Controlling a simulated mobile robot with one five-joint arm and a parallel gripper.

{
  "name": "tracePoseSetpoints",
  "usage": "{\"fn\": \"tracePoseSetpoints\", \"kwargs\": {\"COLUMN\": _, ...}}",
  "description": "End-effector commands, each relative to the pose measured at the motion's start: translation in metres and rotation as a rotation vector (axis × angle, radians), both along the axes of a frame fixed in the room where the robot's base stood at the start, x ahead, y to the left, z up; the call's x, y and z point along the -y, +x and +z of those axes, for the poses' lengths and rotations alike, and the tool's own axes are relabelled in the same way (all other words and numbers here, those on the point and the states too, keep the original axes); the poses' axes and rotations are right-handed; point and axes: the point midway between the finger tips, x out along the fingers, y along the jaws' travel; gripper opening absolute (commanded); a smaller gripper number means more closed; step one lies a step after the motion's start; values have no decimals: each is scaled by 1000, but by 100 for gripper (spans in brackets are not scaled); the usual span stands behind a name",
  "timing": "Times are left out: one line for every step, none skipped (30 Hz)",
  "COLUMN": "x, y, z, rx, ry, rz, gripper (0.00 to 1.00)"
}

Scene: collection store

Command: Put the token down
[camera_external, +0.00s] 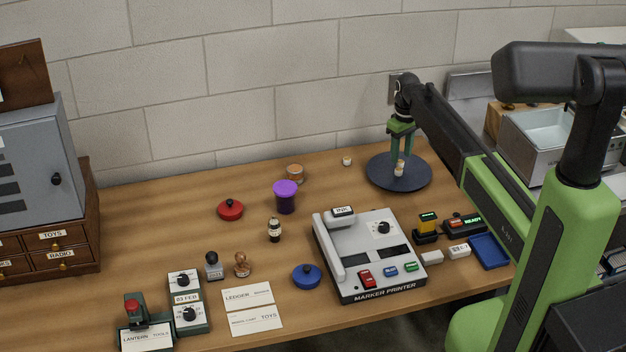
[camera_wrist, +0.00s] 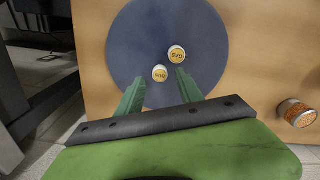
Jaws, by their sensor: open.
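My gripper (camera_external: 400,160) is open and pointing down over a dark round plate (camera_external: 378,178) at the back right of the bench. In the wrist view, a small white token with a yellow lettered top (camera_wrist: 160,73) lies between the green fingertips of my gripper (camera_wrist: 160,78), with a gap on both sides. A second, similar token (camera_wrist: 176,54) lies just beyond it on the dark plate (camera_wrist: 130,50), apart from the fingers. In the outside view a small light token (camera_external: 399,169) shows at the fingertips; the two are hard to tell apart there.
Another small white piece (camera_external: 347,161) stands on the wood left of the plate. An orange can (camera_external: 295,173) and a purple-lidded jar (camera_external: 285,198) stand farther left. The grey marker printer (camera_external: 365,275) is in front.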

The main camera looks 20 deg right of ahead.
Motion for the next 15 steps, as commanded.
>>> {"fn": "tracePoseSetpoints", "kwargs": {"x": 0, "y": 0, "z": 21, "rx": 0, "ry": 0, "rz": 0, "gripper": 44}}
{"fn": "tracePoseSetpoints", "kwargs": {"x": 0, "y": 0, "z": 27, "rx": 0, "ry": 0, "rz": 0, "gripper": 44}}
{"fn": "tracePoseSetpoints", "kwargs": {"x": 0, "y": 0, "z": 37, "rx": 0, "ry": 0, "rz": 0, "gripper": 44}}
{"fn": "tracePoseSetpoints", "kwargs": {"x": 0, "y": 0, "z": 44, "rx": 0, "ry": 0, "rz": 0, "gripper": 44}}
{"fn": "tracePoseSetpoints", "kwargs": {"x": 0, "y": 0, "z": 50, "rx": 0, "ry": 0, "rz": 0, "gripper": 44}}
{"fn": "tracePoseSetpoints", "kwargs": {"x": 0, "y": 0, "z": 60, "rx": 0, "ry": 0, "rz": 0, "gripper": 44}}
{"fn": "tracePoseSetpoints", "kwargs": {"x": 0, "y": 0, "z": 66, "rx": 0, "ry": 0, "rz": 0, "gripper": 44}}
{"fn": "tracePoseSetpoints", "kwargs": {"x": 0, "y": 0, "z": 73, "rx": 0, "ry": 0, "rz": 0, "gripper": 44}}
{"fn": "tracePoseSetpoints", "kwargs": {"x": 0, "y": 0, "z": 81, "rx": 0, "ry": 0, "rz": 0, "gripper": 44}}
{"fn": "tracePoseSetpoints", "kwargs": {"x": 0, "y": 0, "z": 86, "rx": 0, "ry": 0, "rz": 0, "gripper": 44}}
{"fn": "tracePoseSetpoints", "kwargs": {"x": 0, "y": 0, "z": 90, "rx": 0, "ry": 0, "rz": 0, "gripper": 44}}
{"fn": "tracePoseSetpoints", "kwargs": {"x": 0, "y": 0, "z": 95, "rx": 0, "ry": 0, "rz": 0, "gripper": 44}}
{"fn": "tracePoseSetpoints", "kwargs": {"x": 0, "y": 0, "z": 97, "rx": 0, "ry": 0, "rz": 0, "gripper": 44}}
{"fn": "tracePoseSetpoints", "kwargs": {"x": 0, "y": 0, "z": 99, "rx": 0, "ry": 0, "rz": 0, "gripper": 44}}
{"fn": "tracePoseSetpoints", "kwargs": {"x": 0, "y": 0, "z": 100, "rx": 0, "ry": 0, "rz": 0, "gripper": 44}}
